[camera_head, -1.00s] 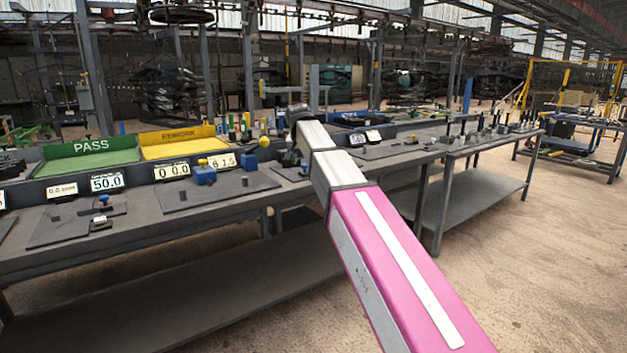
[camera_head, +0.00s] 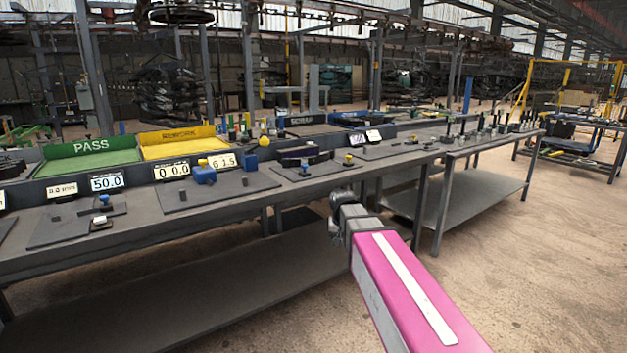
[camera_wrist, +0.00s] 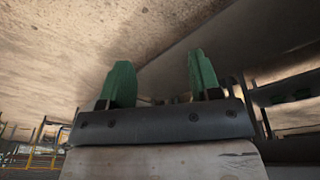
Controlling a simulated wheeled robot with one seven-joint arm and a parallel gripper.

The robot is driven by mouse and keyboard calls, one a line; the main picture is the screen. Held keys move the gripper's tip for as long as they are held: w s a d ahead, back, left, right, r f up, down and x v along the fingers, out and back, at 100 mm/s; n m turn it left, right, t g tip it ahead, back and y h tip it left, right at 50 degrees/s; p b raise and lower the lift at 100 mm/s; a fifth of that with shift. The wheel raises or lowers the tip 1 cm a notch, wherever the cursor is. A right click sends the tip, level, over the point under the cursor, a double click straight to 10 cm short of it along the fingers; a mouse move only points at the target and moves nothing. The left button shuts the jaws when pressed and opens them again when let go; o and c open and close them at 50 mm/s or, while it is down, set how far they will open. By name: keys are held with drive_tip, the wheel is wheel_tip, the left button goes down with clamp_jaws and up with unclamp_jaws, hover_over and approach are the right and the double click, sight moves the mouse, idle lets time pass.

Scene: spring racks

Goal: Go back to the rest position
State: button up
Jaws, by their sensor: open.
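My gripper (camera_wrist: 160,88) shows in the wrist view with its two green fingers apart and nothing between them. In the head view my arm, with a pink link, reaches up from the lower right. Its end is in front of the long grey workbench (camera_head: 150,230), beside the front edge and apart from the benchtop. The fingers cannot be made out in the head view.
The bench carries a green PASS tray (camera_head: 90,157), a yellow REWORK tray (camera_head: 180,142), a blue block fixture (camera_head: 204,174) and number displays (camera_head: 107,182). A second bench (camera_head: 480,145) stands to the right. Open floor (camera_head: 540,250) lies at the right.

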drive_tip(key=s+d+f+g, duration=0.1)
drive_tip(key=s+d+f, duration=0.3)
drive_tip(key=s+f, duration=0.3)
drive_tip(key=s+d+f, duration=0.4)
drive_tip(key=s+f, duration=0.4)
drive_tip(key=s, duration=0.1)
drive_tip(key=shift+s+d+f+n+g+y, duration=0.2)
drive_tip(key=shift+s+d+n+g+y, duration=0.1)
drive_tip(key=shift+s+n+g, duration=0.1)
